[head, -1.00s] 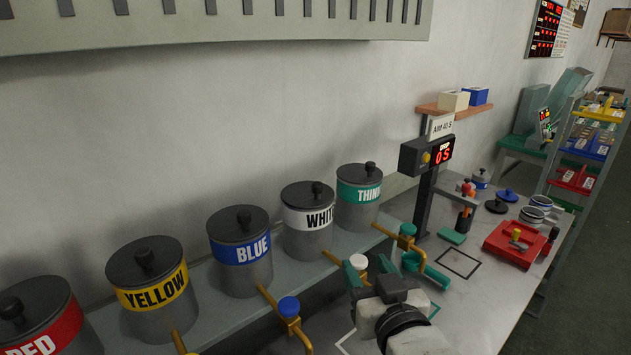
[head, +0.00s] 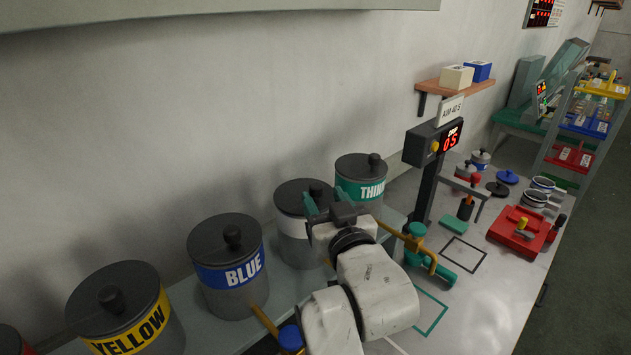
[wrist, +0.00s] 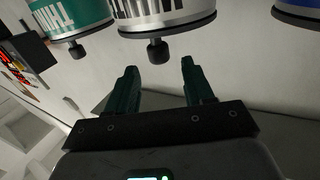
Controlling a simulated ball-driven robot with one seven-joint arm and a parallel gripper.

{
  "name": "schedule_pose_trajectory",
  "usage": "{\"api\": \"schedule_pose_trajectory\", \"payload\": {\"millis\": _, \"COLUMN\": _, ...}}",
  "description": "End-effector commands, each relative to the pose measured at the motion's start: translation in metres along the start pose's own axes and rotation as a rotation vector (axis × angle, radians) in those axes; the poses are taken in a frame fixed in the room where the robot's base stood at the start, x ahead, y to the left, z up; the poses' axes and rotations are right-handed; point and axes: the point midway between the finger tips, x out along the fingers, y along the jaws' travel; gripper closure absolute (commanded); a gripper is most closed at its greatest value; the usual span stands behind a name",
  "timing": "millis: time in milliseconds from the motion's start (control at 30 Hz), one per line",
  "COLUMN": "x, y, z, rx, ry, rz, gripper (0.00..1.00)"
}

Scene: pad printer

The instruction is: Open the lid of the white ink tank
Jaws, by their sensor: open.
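The white ink tank (head: 292,228) is a grey can with a white label and a dark lid (head: 290,197), standing between the blue and thinner tanks. My arm hides part of it in the head view. In the wrist view the picture is turned over, with the white tank (wrist: 165,11) at the top and its lid knob (wrist: 158,51) pointing down. My gripper (head: 328,199) is open and empty at the white tank's lid. In the wrist view its green fingers (wrist: 159,68) are apart, with the knob just past the tips, between their lines. The lid is on the tank.
The blue tank (head: 228,280) stands left and the thinner tank (head: 360,190) close on the right. The yellow tank (head: 130,320) is farther left. A timer post (head: 428,185), a green-handled tap (head: 417,232) and a red tray (head: 519,232) stand to the right.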

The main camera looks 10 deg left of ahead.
Motion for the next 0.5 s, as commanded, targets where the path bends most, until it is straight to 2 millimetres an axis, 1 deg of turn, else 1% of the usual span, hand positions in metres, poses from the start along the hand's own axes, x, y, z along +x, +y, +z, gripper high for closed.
{"api": "schedule_pose_trajectory", "payload": {"millis": 33, "x": 0.010, "y": 0.000, "z": -0.003, "rx": 0.001, "ry": 0.001, "rz": 0.000, "gripper": 0.48}}
{"api": "schedule_pose_trajectory", "payload": {"millis": 200, "x": 0.035, "y": 0.000, "z": -0.002, "rx": 0.000, "ry": -0.001, "rz": 0.001, "gripper": 0.48}}
{"api": "schedule_pose_trajectory", "payload": {"millis": 333, "x": 0.047, "y": 0.000, "z": -0.001, "rx": 0.000, "ry": 0.000, "rz": 0.000, "gripper": 0.48}}
{"api": "schedule_pose_trajectory", "payload": {"millis": 500, "x": 0.054, "y": 0.000, "z": 0.000, "rx": 0.000, "ry": 0.001, "rz": 0.000, "gripper": 0.48}}
